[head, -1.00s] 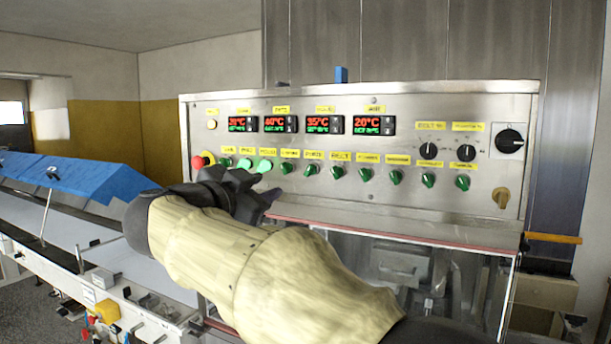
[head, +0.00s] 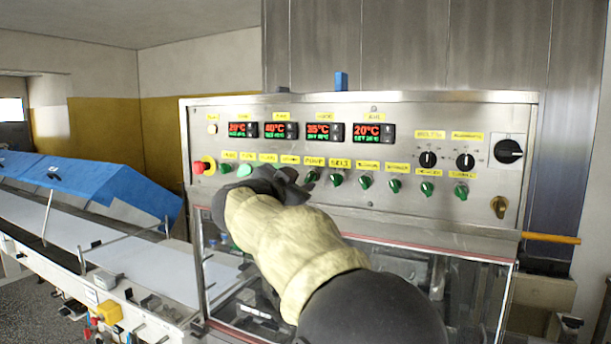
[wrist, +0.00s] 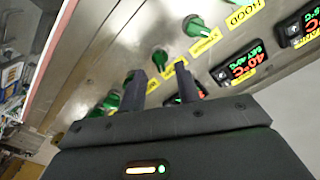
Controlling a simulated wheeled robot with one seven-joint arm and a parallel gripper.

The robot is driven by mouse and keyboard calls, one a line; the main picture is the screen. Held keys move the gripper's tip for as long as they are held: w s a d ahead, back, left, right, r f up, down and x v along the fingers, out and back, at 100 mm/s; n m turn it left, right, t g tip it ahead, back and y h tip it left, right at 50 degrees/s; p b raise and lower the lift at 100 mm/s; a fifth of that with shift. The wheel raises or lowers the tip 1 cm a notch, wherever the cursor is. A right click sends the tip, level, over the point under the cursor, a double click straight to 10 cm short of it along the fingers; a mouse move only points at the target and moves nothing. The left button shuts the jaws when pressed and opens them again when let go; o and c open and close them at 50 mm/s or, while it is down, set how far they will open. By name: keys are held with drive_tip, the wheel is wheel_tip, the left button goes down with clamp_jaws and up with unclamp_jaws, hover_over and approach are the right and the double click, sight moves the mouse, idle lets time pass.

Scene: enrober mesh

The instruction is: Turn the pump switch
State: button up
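The pump switch (head: 311,177) is a green rotary knob in the lower row of the steel control panel, under a yellow label that seems to read PUMP. My gripper (head: 292,182) is in front of the row, just left of the pump switch, and hides neighbouring knobs. In the wrist view my gripper (wrist: 160,85) has its two dark fingers apart, with nothing clearly held between them. Green knobs lie close beyond the fingertips; one is partly hidden by a finger. I cannot tell which of them is the pump switch, or whether a finger touches a knob.
The panel (head: 400,205) also carries temperature displays (head: 325,131), black dials (head: 428,159) and a red emergency button (head: 198,167). Below it is a clear-walled housing (head: 450,285). A conveyor (head: 120,270) with blue covers (head: 100,185) runs at left.

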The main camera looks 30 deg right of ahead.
sight(308, 178)
drive_tip(key=shift+x, duration=1.85)
drive_tip(key=shift+c, duration=0.2)
clamp_jaws()
drive_tip(key=shift+p, duration=0.3)
